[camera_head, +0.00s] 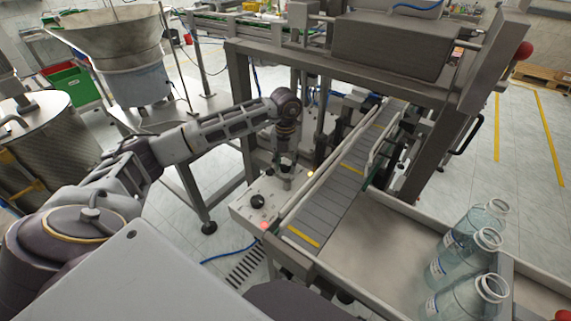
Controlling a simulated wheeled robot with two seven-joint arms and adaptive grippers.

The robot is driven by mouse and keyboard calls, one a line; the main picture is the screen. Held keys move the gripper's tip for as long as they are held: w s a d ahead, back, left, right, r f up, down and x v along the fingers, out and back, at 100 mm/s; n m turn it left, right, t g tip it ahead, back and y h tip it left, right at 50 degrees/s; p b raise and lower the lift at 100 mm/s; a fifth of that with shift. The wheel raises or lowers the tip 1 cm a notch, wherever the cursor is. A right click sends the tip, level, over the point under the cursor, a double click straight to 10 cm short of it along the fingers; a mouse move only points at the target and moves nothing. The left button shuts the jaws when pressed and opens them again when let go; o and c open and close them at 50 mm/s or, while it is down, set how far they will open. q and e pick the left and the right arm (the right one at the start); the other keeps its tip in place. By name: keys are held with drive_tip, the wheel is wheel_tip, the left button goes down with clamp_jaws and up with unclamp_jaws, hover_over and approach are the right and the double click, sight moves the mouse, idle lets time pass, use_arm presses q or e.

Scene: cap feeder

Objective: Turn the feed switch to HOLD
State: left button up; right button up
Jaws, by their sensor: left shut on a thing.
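A light grey control box (241,211) stands beside the conveyor. On its top are a black knob (257,201), a red light (263,226) near the front and a lit yellow light (310,174) near the back. My left gripper (286,181) points down onto the box between the black knob and the yellow light. It is shut on the feed switch, which is mostly hidden by the fingers. I cannot read the switch's position or any label. My right gripper is not in view.
A grey slatted conveyor (335,200) with yellow stripes runs right beside the box. Several clear bottles (451,258) stand on a metal tray (395,222) at the right. A steel machine frame (330,72) rises behind. A metal hopper (115,42) is at the back left.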

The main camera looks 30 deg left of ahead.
sight(285, 165)
use_arm(q)
drive_tip(key=shift+n, duration=0.5)
drive_tip(key=shift+r, duration=0.1)
drive_tip(key=shift+w, duration=0.1)
drive_tip(key=o, duration=1)
drive_tip(key=shift+r, duration=5.95)
drive_tip(key=shift+a, duration=0.1)
